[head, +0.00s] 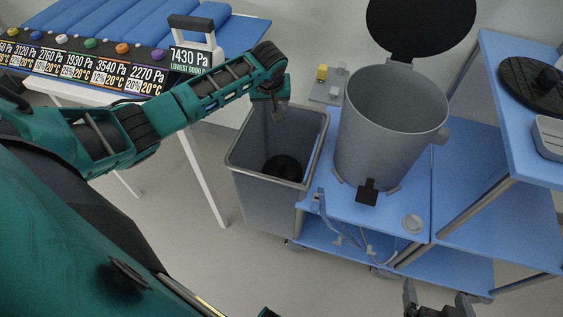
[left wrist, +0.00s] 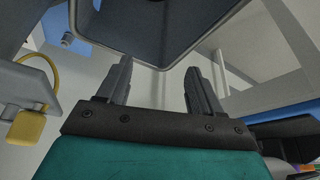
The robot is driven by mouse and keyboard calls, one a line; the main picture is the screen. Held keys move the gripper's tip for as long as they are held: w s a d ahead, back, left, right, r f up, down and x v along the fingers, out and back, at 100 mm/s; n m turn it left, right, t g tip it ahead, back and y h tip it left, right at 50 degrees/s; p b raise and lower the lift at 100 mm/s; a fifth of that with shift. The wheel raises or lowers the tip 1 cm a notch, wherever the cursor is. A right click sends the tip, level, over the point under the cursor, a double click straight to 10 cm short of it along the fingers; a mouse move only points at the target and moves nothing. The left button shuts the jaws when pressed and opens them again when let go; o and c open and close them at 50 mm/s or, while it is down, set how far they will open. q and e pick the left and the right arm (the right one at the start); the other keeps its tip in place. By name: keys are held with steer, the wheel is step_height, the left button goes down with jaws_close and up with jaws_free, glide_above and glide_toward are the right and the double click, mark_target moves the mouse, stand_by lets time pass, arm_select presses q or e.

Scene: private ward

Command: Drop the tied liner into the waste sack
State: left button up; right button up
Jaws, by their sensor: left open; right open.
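A dark rounded bundle (head: 283,168), which may be the tied liner, lies low inside a tall grey rectangular container (head: 262,205). This container may be the waste sack; no separate sack can be made out. My left gripper (head: 277,112) is above the container's far-left part, well above the bundle. In the left wrist view my left gripper (left wrist: 158,88) has its fingers spread with nothing between them, and the container's rim (left wrist: 165,66) shows beyond. My right gripper (head: 436,302) is at the bottom edge, partly cut off, open, with nothing seen in it.
A grey round bin (head: 388,135) with its black lid (head: 420,28) raised stands on a blue trolley (head: 345,207), right of the container. A blue shelf (head: 500,80) is at the right. A blue bed (head: 110,25) with a labelled panel is at the left.

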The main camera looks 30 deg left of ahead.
arm_select(q)
steer(key=p+v, duration=0.2)
steer(key=v, duration=0.9)
steer(key=shift+r, duration=0.25)
steer(key=shift+s, duration=0.1)
